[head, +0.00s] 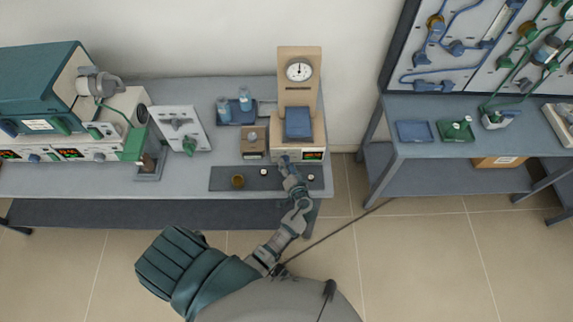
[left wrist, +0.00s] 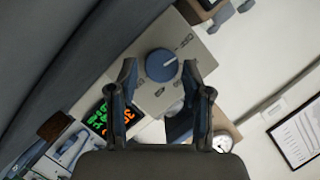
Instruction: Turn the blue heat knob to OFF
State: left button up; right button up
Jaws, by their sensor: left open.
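In the head view my left gripper (head: 286,160) is at the front of the beige device (head: 283,147) and hides the knob. My right gripper is not in view.
A lit display (head: 312,155) is beside the gripper. A blue block (head: 298,122) and a round dial (head: 299,70) are above. A small brown box (head: 253,148) stands to the left. A dark mat (head: 218,180) with small items lies in front. The floor before the bench is clear.

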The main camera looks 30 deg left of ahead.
pick_arm(q)
jog(key=shift+x, duration=0.9)
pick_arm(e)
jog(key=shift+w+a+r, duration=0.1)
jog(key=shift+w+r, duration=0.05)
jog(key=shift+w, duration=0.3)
pick_arm(q)
jog(key=shift+s, duration=0.1)
jog(key=c, duration=0.9)
jog(key=shift+o, duration=0.2)
jog(key=shift+f+b, duration=0.1)
jog(key=shift+b, duration=0.2)
jog(key=shift+n+h+b, duration=0.35)
jog(key=shift+n+h, duration=0.15)
jog(key=shift+n, duration=0.2)
jog(key=o, duration=0.9)
jog(key=shift+c, duration=0.2)
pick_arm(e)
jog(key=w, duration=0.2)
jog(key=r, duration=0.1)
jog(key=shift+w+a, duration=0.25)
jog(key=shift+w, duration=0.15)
pick_arm(q)
jog(key=v, duration=1.2)
